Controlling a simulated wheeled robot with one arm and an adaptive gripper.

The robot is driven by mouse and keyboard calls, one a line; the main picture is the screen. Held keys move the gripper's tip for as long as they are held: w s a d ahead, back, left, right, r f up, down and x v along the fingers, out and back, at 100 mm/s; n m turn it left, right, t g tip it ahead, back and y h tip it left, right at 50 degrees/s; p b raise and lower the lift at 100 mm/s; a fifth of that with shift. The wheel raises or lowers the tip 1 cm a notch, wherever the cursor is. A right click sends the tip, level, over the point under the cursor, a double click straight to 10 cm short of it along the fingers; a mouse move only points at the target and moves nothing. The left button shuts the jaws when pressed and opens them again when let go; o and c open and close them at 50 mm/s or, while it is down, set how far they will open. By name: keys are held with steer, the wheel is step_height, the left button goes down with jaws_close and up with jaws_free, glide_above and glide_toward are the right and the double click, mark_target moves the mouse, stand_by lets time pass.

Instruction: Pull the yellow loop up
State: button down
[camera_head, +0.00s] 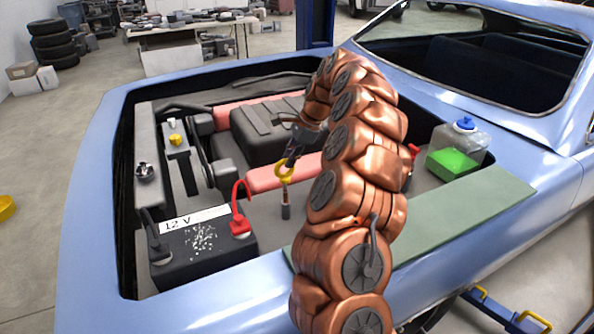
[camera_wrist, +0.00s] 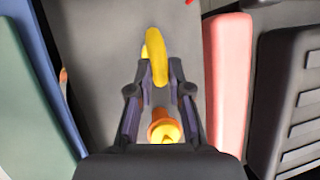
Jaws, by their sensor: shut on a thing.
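The yellow loop (camera_head: 284,172) is a ring above the engine bay floor, left of my arm in the head view. A thin stem runs down from it to a small dark and reddish piece (camera_head: 285,204). My gripper (camera_head: 291,160) comes down from the upper right and is shut on the loop. In the wrist view my fingers (camera_wrist: 158,92) close around the lower part of the loop (camera_wrist: 157,58). An orange and yellow round piece (camera_wrist: 166,128) shows between the fingers; I cannot tell how it joins the loop. My arm hides part of the bay.
A black 12 V battery (camera_head: 203,250) with a red clamp and cable (camera_head: 240,222) stands at left. A red engine cover (camera_head: 275,175) lies close behind the loop. A washer bottle with green fluid (camera_head: 457,150) stands at right. The blue car body (camera_head: 95,210) rims the bay.

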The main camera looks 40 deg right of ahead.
steer(key=shift+w+r, duration=0.1)
steer(key=shift+r, duration=1.2)
steer(key=c, duration=1.1)
jaws_free()
steer(key=v, duration=1.1)
steer(key=shift+d+r, duration=0.2)
steer(key=shift+r, duration=0.1)
steer(key=shift+s, duration=0.25)
steer(key=shift+a, duration=0.1)
